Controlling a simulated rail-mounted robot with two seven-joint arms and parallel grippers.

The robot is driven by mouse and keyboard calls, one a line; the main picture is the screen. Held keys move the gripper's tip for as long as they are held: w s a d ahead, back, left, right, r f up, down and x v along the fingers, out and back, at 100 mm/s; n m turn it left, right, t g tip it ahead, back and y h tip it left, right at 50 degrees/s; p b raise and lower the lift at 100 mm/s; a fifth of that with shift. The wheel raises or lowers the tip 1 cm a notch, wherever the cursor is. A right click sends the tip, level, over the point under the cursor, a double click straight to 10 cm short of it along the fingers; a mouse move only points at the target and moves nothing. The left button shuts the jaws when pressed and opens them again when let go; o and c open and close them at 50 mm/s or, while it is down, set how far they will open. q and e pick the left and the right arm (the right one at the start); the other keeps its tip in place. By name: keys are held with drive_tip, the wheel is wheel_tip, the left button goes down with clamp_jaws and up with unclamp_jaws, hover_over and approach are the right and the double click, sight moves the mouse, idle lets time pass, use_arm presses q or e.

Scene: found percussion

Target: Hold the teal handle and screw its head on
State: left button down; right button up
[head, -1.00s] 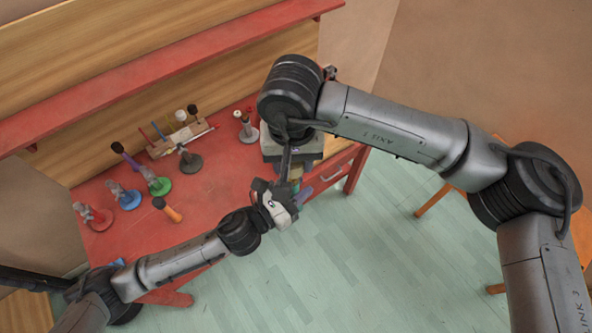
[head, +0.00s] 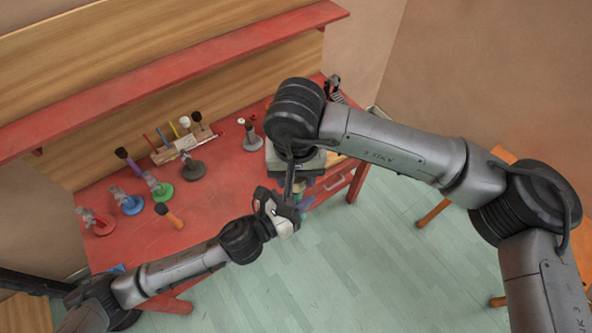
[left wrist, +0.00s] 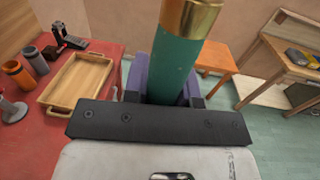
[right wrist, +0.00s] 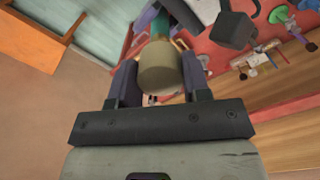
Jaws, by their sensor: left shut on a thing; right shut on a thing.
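The teal handle (left wrist: 172,68), with a gold ferrule (left wrist: 192,18), stands between the purple fingers of my left gripper (left wrist: 166,92), which is shut on it. In the right wrist view, a rounded tan head (right wrist: 160,68) sits between the fingers of my right gripper (right wrist: 162,84), which is shut on it. The teal handle also shows behind this head (right wrist: 180,43), roughly in line with it. Whether head and ferrule touch or are threaded is hidden. In the head view both grippers meet at the table's front right, my left gripper (head: 296,208) below the right arm's wrist.
The red table (head: 215,205) holds several clamp stands, including a green one (head: 162,193) and a blue one (head: 132,206), an orange-handled piece (head: 170,217) and a wooden rack (head: 180,145). A wooden tray (left wrist: 80,80) lies near my left gripper. A red shelf (head: 170,75) runs above the table.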

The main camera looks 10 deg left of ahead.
drive_tip(key=shift+f, duration=0.55)
idle(0.4)
